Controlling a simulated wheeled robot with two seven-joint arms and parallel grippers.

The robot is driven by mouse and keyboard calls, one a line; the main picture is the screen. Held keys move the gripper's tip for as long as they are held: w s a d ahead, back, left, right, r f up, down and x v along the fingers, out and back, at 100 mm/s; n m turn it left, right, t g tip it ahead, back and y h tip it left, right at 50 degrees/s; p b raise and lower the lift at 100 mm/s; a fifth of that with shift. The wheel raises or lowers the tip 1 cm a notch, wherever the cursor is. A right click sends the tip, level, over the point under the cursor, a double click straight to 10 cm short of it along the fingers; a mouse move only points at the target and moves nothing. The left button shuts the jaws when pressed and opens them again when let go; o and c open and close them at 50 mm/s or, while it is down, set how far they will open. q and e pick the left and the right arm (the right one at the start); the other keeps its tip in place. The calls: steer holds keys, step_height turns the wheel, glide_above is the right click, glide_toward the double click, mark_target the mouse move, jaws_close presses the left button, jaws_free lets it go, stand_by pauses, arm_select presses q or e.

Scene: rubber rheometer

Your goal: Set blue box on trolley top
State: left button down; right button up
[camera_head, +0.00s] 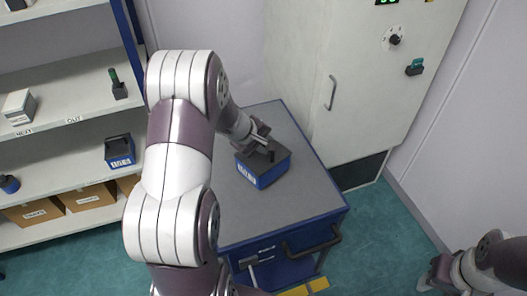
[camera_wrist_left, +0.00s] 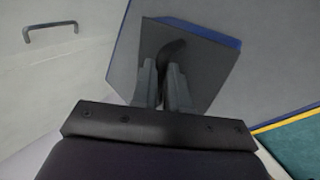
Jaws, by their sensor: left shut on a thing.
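The blue box (camera_head: 263,168), with a dark lid and a white label, is at the grey top of the blue trolley (camera_head: 290,208). In the head view it appears to rest on the top, near the back; the contact under it is not clear. My left gripper (camera_head: 264,150) is above the box, shut on its dark handle. The left wrist view shows the two fingers (camera_wrist_left: 163,88) on either side of the handle, with the box's lid (camera_wrist_left: 205,62) behind them. My right gripper (camera_head: 432,280) is at the lower right, partly cut off, and its fingers are unclear.
A shelf unit (camera_head: 65,148) on the left holds another dark and blue box (camera_head: 119,151) and cardboard boxes (camera_head: 88,196). A pale cabinet (camera_head: 355,75) with a handle stands behind the trolley. The front of the trolley top is clear.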

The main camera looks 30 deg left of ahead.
mark_target(268, 156)
arm_select(q)
step_height(268, 156, down, 3)
steer(key=shift+r, duration=0.1)
steer(key=shift+f, duration=0.2)
steer(key=shift+f+b, duration=0.1)
steer(key=shift+b, duration=0.3)
steer(key=c, duration=1.1)
jaws_free()
